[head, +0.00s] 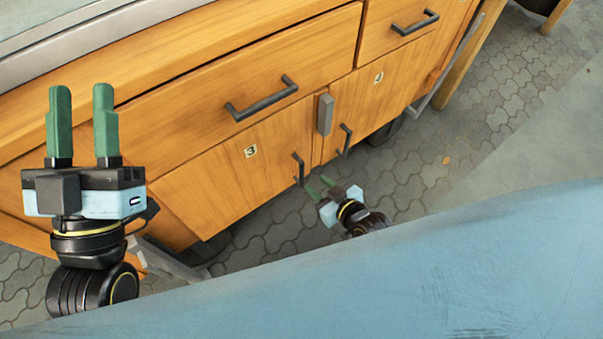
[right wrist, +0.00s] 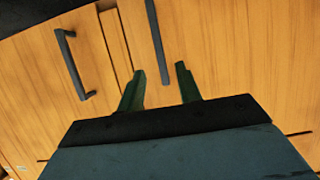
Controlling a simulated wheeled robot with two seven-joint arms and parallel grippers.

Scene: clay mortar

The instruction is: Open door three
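Door three (head: 225,175) is a wooden cabinet door with a "3" label; it looks closed. Its dark bar handle (head: 298,168) is near its right edge. My right gripper (head: 319,185) is by the lower end of that handle, fingers apart. In the right wrist view, the handle (right wrist: 156,40) appears between the open fingertips (right wrist: 159,70); I cannot tell whether they touch it. My left gripper (head: 81,88) is raised at the left, in front of the cabinet, open and empty.
Door four (head: 375,95) is beside door three, with its own handle (head: 344,141); that handle also shows in the right wrist view (right wrist: 72,65). A grey latch-like block (head: 325,114) sits between the doors. A drawer handle (head: 262,99) is above. The paved floor (head: 410,165) is clear.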

